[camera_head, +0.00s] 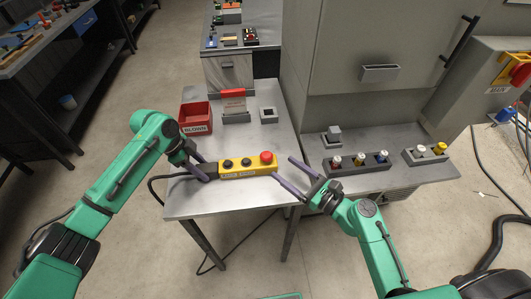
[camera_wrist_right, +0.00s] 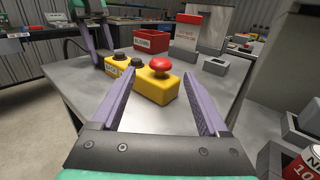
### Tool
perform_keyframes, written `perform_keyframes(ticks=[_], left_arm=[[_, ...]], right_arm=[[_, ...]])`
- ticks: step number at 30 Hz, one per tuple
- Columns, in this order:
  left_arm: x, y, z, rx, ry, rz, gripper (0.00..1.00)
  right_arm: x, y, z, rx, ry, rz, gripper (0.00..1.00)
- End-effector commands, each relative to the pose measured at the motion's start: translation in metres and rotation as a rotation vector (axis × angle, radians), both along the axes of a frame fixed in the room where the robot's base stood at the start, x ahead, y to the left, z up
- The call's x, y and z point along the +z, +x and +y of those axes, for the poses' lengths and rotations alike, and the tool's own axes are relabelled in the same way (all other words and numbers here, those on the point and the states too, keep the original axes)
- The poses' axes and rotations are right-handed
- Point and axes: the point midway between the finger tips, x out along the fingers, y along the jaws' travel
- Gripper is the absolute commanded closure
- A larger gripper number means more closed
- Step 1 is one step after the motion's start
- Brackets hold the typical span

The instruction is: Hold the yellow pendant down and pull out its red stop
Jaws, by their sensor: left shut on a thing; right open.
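The yellow pendant (camera_head: 234,172) lies on the grey table (camera_head: 221,203), with two black buttons and a red mushroom stop (camera_head: 266,157) at its right end. My left gripper (camera_head: 207,170) is shut on the pendant's left end. My right gripper (camera_head: 283,168) is open and empty, just right of the pendant's red-stop end. In the right wrist view the red stop (camera_wrist_right: 159,66) stands on the yellow body (camera_wrist_right: 156,89), ahead of and between the open fingers. The right fingers appear apart from the stop.
At right, a dark block (camera_head: 343,170) holds several coloured fuse-like pieces. A black cable runs from the pendant's left end.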

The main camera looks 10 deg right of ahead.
Motion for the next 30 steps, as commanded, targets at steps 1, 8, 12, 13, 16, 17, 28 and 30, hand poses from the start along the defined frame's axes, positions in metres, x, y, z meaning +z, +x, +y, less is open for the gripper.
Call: perform_keyframes(ticks=[1,8,12,13,16,17,28,30], left_arm=[[-0.005,-0.003,0.001,-0.002,0.006,0.012,1.00],[-0.005,-0.003,0.001,-0.001,0.006,0.013,1.00],[-0.006,-0.003,0.001,-0.001,0.006,0.013,1.00],[-0.006,-0.003,0.001,0.000,0.006,0.012,1.00],[-0.006,-0.003,0.001,0.000,0.006,0.012,1.00],[-0.006,-0.003,0.001,0.000,0.006,0.012,1.00],[-0.006,-0.003,0.001,0.000,0.006,0.012,1.00],[-0.006,-0.003,0.001,0.000,0.006,0.012,1.00]], right_arm=[[0.001,0.011,0.008,0.001,0.003,-0.003,0.23],[0.000,0.055,0.043,-0.001,-0.001,-0.003,0.23],[0.000,0.069,0.053,-0.001,-0.002,-0.002,0.23],[-0.001,0.070,0.054,-0.002,-0.003,-0.001,0.23],[-0.001,0.071,0.055,-0.002,-0.003,-0.001,0.23],[-0.001,0.071,0.055,-0.002,-0.004,0.000,0.23],[-0.001,0.071,0.055,-0.002,-0.004,-0.001,1.00],[-0.001,0.071,0.055,-0.002,-0.004,-0.001,1.00]])
